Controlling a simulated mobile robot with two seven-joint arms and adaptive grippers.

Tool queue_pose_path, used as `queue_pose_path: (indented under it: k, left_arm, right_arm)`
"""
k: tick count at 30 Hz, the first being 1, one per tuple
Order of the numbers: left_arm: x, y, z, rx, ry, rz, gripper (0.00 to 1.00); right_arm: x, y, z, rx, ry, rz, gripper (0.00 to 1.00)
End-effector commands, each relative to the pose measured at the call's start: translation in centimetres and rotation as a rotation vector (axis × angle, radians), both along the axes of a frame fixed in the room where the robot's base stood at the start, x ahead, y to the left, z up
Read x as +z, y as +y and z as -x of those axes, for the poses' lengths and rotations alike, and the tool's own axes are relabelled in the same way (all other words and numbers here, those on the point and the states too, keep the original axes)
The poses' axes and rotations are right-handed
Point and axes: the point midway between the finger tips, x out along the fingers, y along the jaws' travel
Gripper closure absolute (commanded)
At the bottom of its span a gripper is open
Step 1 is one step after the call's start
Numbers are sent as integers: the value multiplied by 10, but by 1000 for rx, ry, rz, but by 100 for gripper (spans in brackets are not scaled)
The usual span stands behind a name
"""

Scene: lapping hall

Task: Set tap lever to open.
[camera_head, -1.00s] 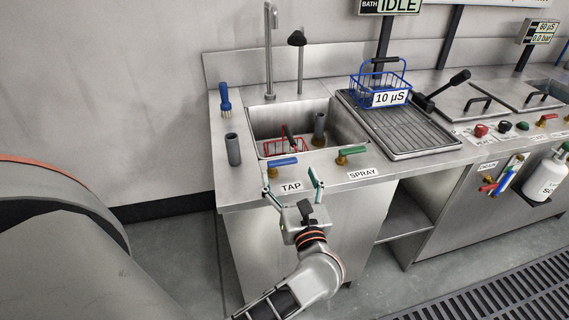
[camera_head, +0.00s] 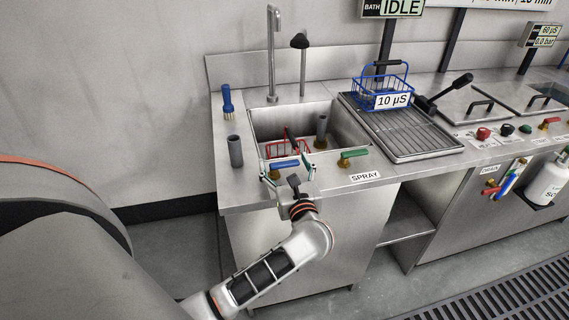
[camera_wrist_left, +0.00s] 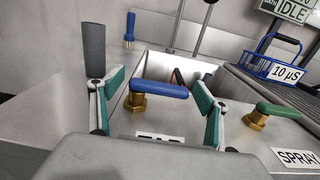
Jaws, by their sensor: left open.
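The tap lever (camera_head: 285,164) is a blue handle on a brass valve at the front edge of the sink counter. In the left wrist view the blue tap lever (camera_wrist_left: 160,88) lies across the picture, pointing right from its brass base. My left gripper (camera_head: 288,172) is open at the counter's front edge, close to the lever. In the left wrist view the green-padded fingers (camera_wrist_left: 158,105) stand to either side of the lever; I cannot tell whether either touches it. The TAP label is mostly hidden by the gripper. My right gripper is not in view.
A green spray lever (camera_head: 353,154) stands to the right. A grey cylinder (camera_head: 235,150) and a blue brush (camera_head: 227,102) stand on the left. Behind are the sink (camera_head: 262,125) with a red basket (camera_head: 287,148), the faucet (camera_head: 272,55) and a blue basket (camera_head: 372,95).

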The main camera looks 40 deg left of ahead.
Motion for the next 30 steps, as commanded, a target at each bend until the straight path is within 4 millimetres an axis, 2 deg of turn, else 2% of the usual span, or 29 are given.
queue_pose_path:
  k: [2, 9, 14, 22, 30]
  left_arm:
    - [0, 0, 0, 0, 0, 0, 24]
    - [0, 0, 0, 0, -1, -1, 80]
    - [-1, 0, -1, 16, -1, 1, 81]
    - [-5, 4, -4, 171, 2, 2, 81]
    - [-1, 7, -4, 265, 0, -1, 81]
  right_arm:
    - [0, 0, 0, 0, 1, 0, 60]
    - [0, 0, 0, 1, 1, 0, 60]
    - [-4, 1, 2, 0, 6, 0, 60]
    - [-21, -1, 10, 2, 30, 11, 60]
    - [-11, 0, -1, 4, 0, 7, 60]
